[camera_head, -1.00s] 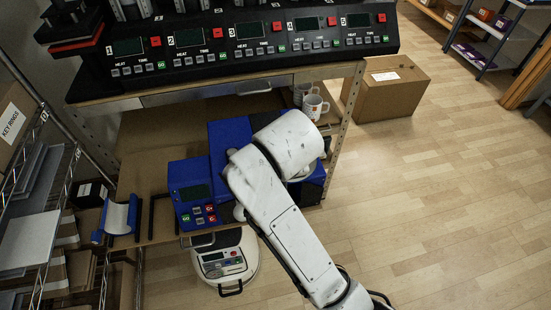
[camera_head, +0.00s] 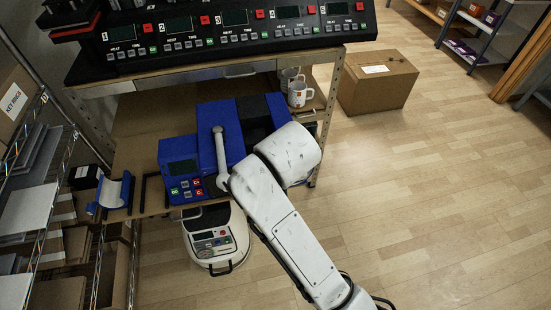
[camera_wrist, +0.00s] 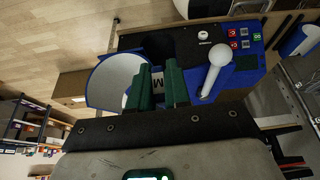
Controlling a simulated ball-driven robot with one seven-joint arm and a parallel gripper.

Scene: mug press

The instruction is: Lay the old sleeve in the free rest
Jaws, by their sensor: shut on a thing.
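My gripper (camera_wrist: 157,85) shows its green fingers in the wrist view, closed on the edge of a curved sleeve (camera_wrist: 104,82), white inside with a blue rim. The sleeve is beside the blue mug press (camera_wrist: 244,80); I cannot tell whether they touch. In the head view my arm hides gripper and held sleeve. The press (camera_head: 178,152) stands on the bench with its pale lever (camera_head: 220,155) upright. A black-framed rest (camera_head: 143,192) left of the press looks empty. Another blue-and-white sleeve (camera_head: 116,192) lies left of it; it also shows in the wrist view (camera_wrist: 301,38).
A long black numbered heater unit (camera_head: 220,40) runs along the back shelf. White mugs (camera_head: 300,95) stand right of the press. A wire rack (camera_head: 40,220) flanks the left side. A cardboard box (camera_head: 377,82) sits on the floor; the floor at right is clear.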

